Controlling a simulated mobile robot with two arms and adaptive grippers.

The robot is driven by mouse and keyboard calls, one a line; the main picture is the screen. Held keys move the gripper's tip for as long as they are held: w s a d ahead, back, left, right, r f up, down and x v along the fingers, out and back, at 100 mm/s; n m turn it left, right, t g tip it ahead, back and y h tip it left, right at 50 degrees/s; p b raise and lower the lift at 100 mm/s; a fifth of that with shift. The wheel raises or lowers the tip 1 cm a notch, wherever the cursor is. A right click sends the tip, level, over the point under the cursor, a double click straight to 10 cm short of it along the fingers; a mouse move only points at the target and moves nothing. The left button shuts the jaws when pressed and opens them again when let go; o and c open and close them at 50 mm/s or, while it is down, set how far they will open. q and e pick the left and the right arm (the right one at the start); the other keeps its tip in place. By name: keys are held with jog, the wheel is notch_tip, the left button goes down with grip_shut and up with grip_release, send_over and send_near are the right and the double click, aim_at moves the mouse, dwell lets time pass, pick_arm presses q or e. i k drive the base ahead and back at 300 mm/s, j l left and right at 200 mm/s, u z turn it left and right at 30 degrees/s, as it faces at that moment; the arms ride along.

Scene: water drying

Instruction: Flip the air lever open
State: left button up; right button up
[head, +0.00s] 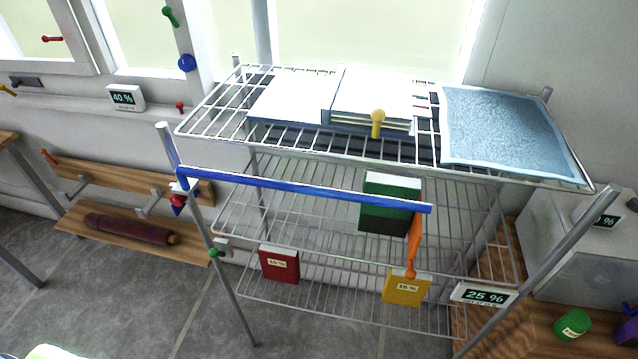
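No label in view marks the air lever, so I cannot tell which handle it is. A long blue bar (300,190) runs across the front of the wire rack, just below its top shelf. An orange handle (413,248) hangs down at the bar's right end. A small green lever (214,252) sits on a white block on the rack's left leg, with a red pointed piece (178,203) above it. A green handle (170,16) and a red handle (52,39) are on the window frames.
The wire rack (205,125) carries an open book (290,95), a yellow knob (377,120) and a blue cloth (505,130). Red (279,265), yellow (406,288) and green (391,190) boxes are lower down. A bench (75,220) stands left; grey floor is clear between.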

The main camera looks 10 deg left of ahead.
aim_at(213, 253)
jog(key=j+u, duration=0.1)
jog(key=u, duration=0.25)
jog(key=k+j+u, duration=0.1)
jog(key=u, duration=0.25)
jog(key=j+u, duration=0.1)
jog(key=u, duration=0.25)
